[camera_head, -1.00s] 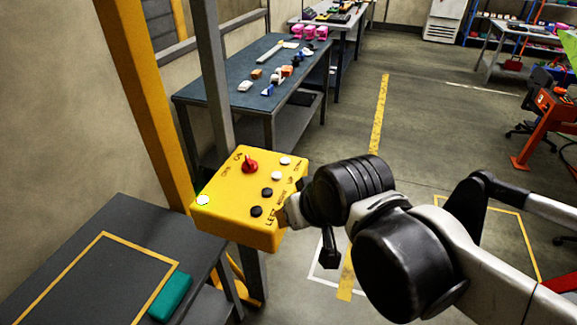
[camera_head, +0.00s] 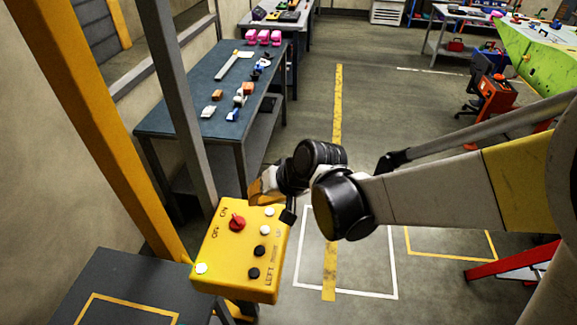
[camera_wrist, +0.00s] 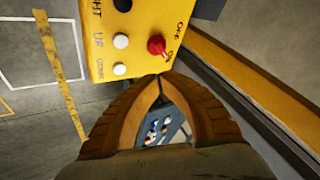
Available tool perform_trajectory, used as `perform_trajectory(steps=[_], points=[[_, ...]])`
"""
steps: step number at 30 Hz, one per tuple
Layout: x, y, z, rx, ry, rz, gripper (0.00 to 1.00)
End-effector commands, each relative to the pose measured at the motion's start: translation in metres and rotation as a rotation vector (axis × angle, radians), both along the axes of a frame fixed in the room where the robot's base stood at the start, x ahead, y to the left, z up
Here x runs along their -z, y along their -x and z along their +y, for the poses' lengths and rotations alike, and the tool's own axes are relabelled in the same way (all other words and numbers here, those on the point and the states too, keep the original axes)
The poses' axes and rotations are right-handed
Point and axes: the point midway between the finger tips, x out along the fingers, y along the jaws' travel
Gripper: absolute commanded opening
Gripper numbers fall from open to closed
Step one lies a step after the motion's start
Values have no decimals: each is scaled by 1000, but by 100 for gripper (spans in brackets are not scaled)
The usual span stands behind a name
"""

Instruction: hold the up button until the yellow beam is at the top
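The yellow control box (camera_head: 225,265) has a red knob (camera_head: 237,222), two white buttons, two black buttons and a pale lamp (camera_head: 201,268). The up button (camera_head: 265,230) is white; in the wrist view it (camera_wrist: 121,41) sits beside the word UP, with the white down button (camera_wrist: 120,70) nearer my fingers. My gripper (camera_wrist: 160,76) has its brown fingertips together with nothing between them. In the head view it is at the box's far edge, partly hidden by my wrist. It appears clear of the up button. A yellow upright (camera_head: 95,120) stands at left; I cannot tell whether it is the beam.
A grey post (camera_head: 180,90) rises behind the box. A blue-topped table (camera_head: 185,115) with small parts stands beyond it. A dark table (camera_head: 115,280) is at lower left.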

Motion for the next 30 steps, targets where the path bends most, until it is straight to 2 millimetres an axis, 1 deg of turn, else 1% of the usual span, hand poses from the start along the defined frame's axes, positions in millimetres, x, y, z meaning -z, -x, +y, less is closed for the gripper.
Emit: perform_trajectory(steps=[11,16,20,30], points=[[2,0,1,0,-1,0,0],[9,0,1,0,-1,0,0],[22,-1,1,0,0,0,0],[71,-1,0,1,-1,0,0]])
